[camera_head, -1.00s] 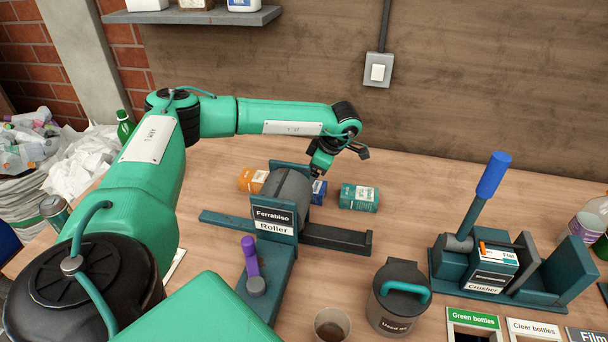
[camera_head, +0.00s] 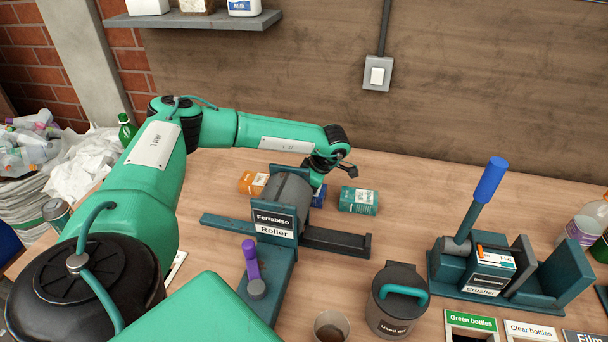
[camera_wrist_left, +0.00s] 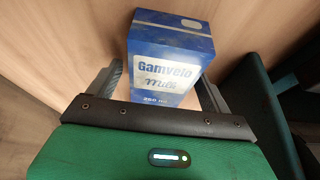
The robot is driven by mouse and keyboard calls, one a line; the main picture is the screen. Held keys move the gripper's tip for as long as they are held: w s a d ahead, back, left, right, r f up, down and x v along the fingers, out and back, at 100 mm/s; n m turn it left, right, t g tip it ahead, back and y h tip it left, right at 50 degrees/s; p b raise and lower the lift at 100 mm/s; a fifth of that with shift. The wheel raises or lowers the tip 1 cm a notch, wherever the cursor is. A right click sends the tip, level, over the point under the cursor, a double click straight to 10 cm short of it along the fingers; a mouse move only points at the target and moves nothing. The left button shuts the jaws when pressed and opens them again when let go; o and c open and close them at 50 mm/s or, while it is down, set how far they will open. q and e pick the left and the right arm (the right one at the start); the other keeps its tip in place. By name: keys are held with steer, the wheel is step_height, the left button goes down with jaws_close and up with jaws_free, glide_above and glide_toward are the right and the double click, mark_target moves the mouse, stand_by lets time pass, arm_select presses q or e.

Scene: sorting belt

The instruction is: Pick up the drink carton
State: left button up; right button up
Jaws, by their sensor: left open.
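Three cartons lie behind the roller: an orange one (camera_head: 252,183), a blue one (camera_head: 319,196) partly hidden by the roller and my gripper, and a teal one (camera_head: 358,201). In the head view my left gripper (camera_head: 319,178) is low behind the roller, at the blue carton. My right gripper is out of view.
The roller (camera_head: 275,232) with its purple handle stands just in front of the cartons. A lidded grey bin (camera_head: 397,300) and a cup (camera_head: 331,326) are nearer. The crusher (camera_head: 470,262) stands right. The table between the teal carton and the crusher is clear.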

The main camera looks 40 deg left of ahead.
arm_select(q)
steer(key=shift+f, duration=0.2)
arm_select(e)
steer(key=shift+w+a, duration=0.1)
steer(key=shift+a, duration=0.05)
arm_select(q)
steer(key=c, duration=1)
steer(key=shift+c, duration=0.3)
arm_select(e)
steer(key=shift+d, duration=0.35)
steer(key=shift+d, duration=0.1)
arm_select(q)
steer(key=shift+r, duration=0.15)
